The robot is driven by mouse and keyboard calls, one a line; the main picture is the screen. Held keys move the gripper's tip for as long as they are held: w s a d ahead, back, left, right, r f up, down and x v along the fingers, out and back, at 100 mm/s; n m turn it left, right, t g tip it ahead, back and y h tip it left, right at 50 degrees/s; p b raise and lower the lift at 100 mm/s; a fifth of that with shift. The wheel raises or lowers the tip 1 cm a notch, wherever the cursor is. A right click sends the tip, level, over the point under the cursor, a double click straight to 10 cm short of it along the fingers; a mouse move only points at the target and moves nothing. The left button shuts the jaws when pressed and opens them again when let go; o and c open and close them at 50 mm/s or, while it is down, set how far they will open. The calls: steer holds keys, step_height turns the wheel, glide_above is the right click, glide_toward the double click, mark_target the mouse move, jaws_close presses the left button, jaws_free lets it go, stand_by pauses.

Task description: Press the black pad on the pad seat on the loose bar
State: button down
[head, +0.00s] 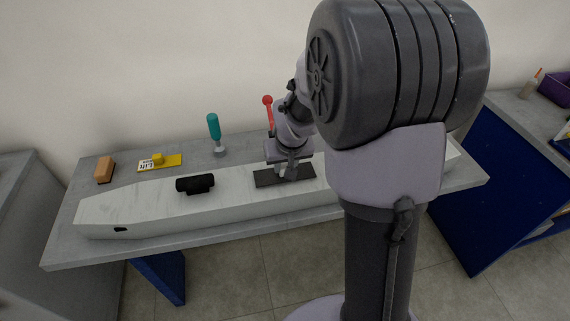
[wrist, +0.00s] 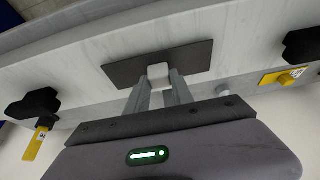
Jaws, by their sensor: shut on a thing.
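The black pad (head: 264,179) is a flat dark rectangle on the upper face of the loose bar (head: 130,208), right of the bar's middle. The pad also shows in the wrist view (wrist: 192,57), with a small white block (wrist: 158,75) at its near edge. My gripper (head: 285,174) is above the pad, and in the wrist view its two fingers (wrist: 160,88) are shut on the white block. The pad looks flat along the bar; I cannot tell whether a gap is left under it. The pad seat is hidden, apparently beneath the pad.
A black fitting (head: 194,184) sits on the bar left of the pad.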

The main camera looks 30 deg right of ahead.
steer(key=shift+f, duration=0.1)
steer(key=c, duration=1)
jaws_free()
steer(key=p+v, duration=0.6)
steer(key=v, duration=1.1)
steer(key=shift+a+r+p, duration=0.1)
steer(key=shift+r+p, duration=0.1)
steer(key=shift+p, duration=0.1)
steer(key=s+a+r+y, duration=0.1)
steer(key=s+a, duration=0.4)
steer(key=s+a+r+t+y+b, duration=0.1)
steer(key=s+a, duration=0.4)
steer(key=s, duration=0.1)
steer(key=s+a+r+m+y+b, duration=0.1)
steer(key=s+a, duration=0.4)
steer(key=a, duration=0.1)
steer(key=shift+s+r, duration=0.15)
steer(key=shift+r, duration=0.2)
